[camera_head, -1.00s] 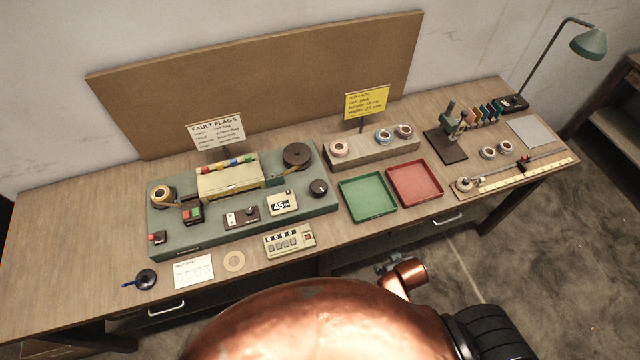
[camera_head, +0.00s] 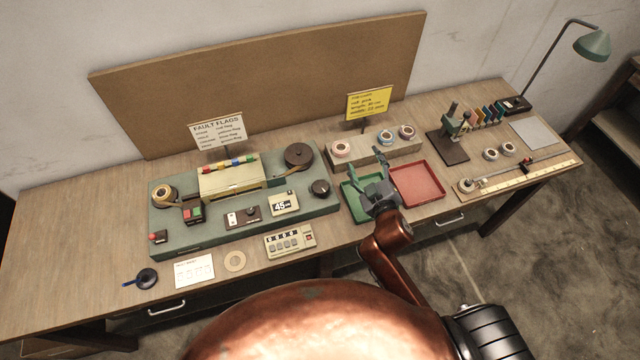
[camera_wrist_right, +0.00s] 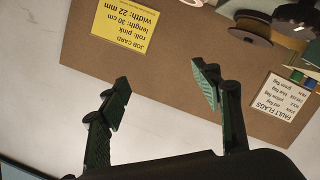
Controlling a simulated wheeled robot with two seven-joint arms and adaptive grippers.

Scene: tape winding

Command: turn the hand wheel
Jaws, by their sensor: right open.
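A green winding machine (camera_head: 235,237) stands on the bench. On its right end is a black round knob (camera_head: 320,188), the part that looks most like a hand wheel, with a dark reel (camera_head: 298,155) behind it. My right gripper (camera_head: 368,174) is open and empty, above the green tray and to the right of the knob, apart from it. In the right wrist view its two fingers (camera_wrist_right: 163,85) are spread with nothing between them. The reel (camera_wrist_right: 250,27) shows at the top there. My left gripper is not in view.
The green tray (camera_head: 352,210) and red tray (camera_head: 422,187) lie right of the machine. Behind them a block (camera_head: 360,150) holds several tape rolls, with a yellow job card (camera_head: 368,103) on a stand. A counter box (camera_head: 290,241) sits in front of the machine.

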